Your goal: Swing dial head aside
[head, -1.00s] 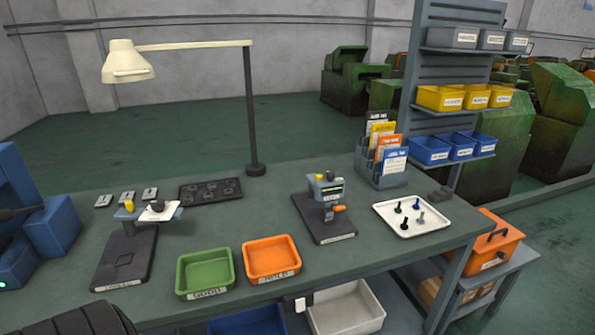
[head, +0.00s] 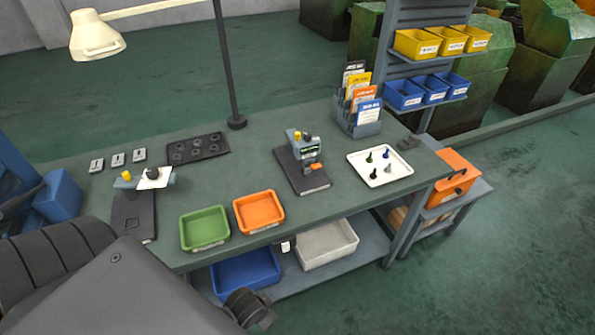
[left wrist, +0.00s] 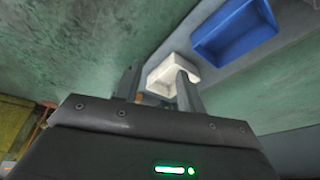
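Two small fixtures stand on the bench in the head view. The left fixture (head: 133,215) has a dark base and a grey head with a yellow knob (head: 127,176) and a white face or card (head: 152,179) with a dark knob. The other fixture (head: 311,176) has a dark base, a grey head with a small display (head: 311,150) and an orange part below it. I cannot tell which one is the dial head. My left gripper (left wrist: 158,70) is open and empty in the left wrist view, away from both fixtures. My right gripper is not in view.
A green tray (head: 224,243) and an orange tray (head: 278,222) sit near the bench's front edge. A white tray (head: 356,158) holds several small pieces. A blue bin (head: 222,284) and a pale bin (head: 350,240) stand on the lower shelf. A lamp (head: 94,38) overhangs the back.

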